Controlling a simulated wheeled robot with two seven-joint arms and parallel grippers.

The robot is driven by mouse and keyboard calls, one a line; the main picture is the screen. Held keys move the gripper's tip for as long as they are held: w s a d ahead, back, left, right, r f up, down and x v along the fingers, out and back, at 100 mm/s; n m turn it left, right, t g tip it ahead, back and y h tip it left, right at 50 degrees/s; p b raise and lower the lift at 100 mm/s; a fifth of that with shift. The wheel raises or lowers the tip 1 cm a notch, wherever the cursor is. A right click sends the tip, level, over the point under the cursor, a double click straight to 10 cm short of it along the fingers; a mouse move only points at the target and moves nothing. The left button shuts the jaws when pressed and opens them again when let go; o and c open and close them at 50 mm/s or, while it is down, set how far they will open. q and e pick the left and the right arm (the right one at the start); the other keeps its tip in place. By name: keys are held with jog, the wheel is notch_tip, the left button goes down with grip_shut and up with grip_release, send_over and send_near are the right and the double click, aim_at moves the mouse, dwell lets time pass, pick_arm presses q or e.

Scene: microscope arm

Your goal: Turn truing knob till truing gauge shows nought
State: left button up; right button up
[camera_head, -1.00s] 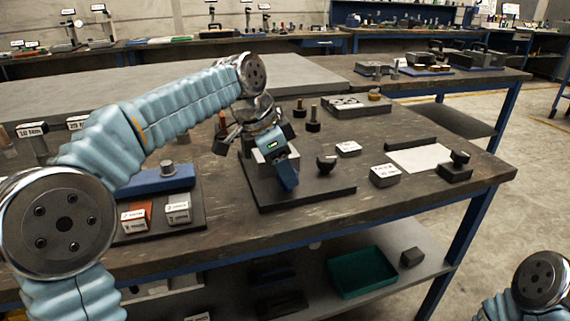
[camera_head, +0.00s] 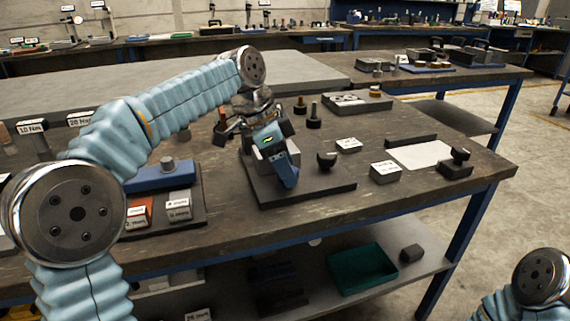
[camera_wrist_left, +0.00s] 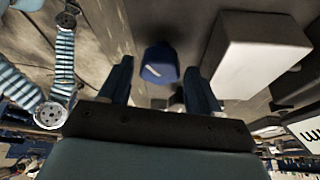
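My left arm reaches over the dark base plate (camera_head: 325,188) on the bench, and its left gripper (camera_head: 288,177) points down there. In the left wrist view the left gripper (camera_wrist_left: 160,66) is open, its two dark blue fingers apart. A blue knob-like piece with a white mark (camera_wrist_left: 160,70) shows between the fingers, with visible gaps to both. A pale block (camera_wrist_left: 260,48) stands to its right. My right gripper is out of view.
A dark round-topped piece (camera_head: 326,160) stands on the plate's right. Labelled blocks (camera_head: 385,171) and a white sheet (camera_head: 420,154) lie farther right. A blue block (camera_head: 160,178) stands left. A green tray (camera_head: 362,270) is on the shelf below.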

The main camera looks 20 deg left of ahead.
pick_arm(q)
jog(key=shift+o, duration=0.5)
jog(key=v, duration=1.4)
jog(key=shift+f, duration=0.1)
